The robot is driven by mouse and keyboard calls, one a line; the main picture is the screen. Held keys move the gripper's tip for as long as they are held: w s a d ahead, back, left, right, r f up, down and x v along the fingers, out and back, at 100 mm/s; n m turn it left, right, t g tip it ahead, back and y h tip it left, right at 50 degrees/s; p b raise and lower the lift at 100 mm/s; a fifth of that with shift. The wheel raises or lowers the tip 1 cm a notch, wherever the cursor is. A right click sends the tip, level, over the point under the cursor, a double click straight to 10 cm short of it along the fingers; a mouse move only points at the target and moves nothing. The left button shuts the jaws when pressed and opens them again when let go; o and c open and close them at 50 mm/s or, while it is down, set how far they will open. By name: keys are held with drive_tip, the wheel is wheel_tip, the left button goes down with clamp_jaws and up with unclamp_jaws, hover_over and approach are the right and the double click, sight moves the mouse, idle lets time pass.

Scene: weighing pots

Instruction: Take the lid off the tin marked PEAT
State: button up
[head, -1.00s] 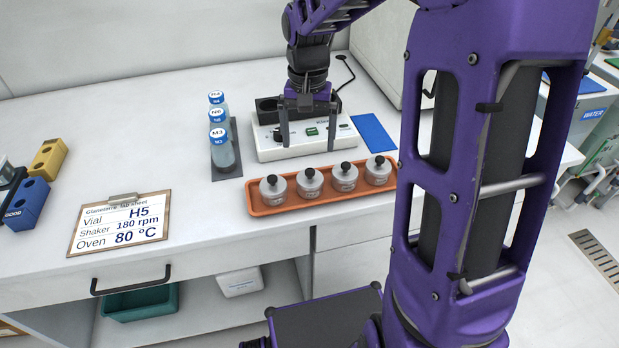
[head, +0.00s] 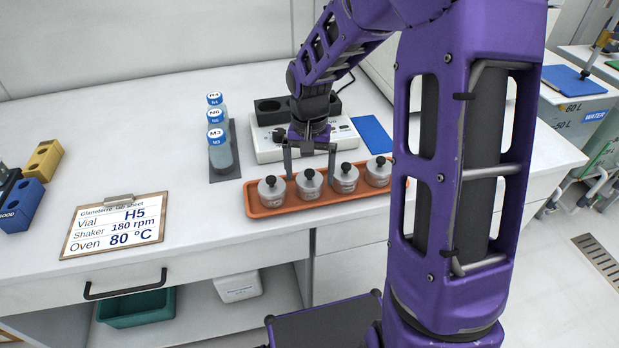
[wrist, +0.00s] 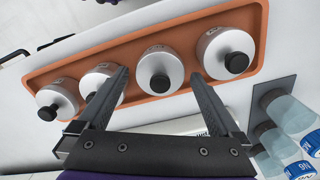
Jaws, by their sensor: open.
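Several small silvery tins with black-knobbed lids stand in a row in an orange tray (head: 258,211). My gripper (head: 310,172) is open and empty, pointing down above the second tin from the left (head: 308,188) in the head view. In the wrist view that tin (wrist: 158,66) shows between my two fingers (wrist: 160,76), with its black knob below its centre. The other tins are the leftmost (head: 271,196), the third (head: 344,182) and the rightmost (head: 377,176). All have lids on. The tin labels are too small to read, so I cannot tell which is PEAT.
A white balance (head: 265,150) stands behind the tray, with a blue mat (head: 373,134) right of it. Capped vials (head: 217,150) stand on a dark strip to the left. A clipboard (head: 117,225) lies at the front left. The bench between clipboard and tray is clear.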

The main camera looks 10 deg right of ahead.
sight(310, 171)
drive_tip(key=c, duration=1)
wheel_tip(310, 171, up, 10)
drive_tip(key=shift+f+p, duration=0.1)
drive_tip(key=shift+p, duration=0.9)
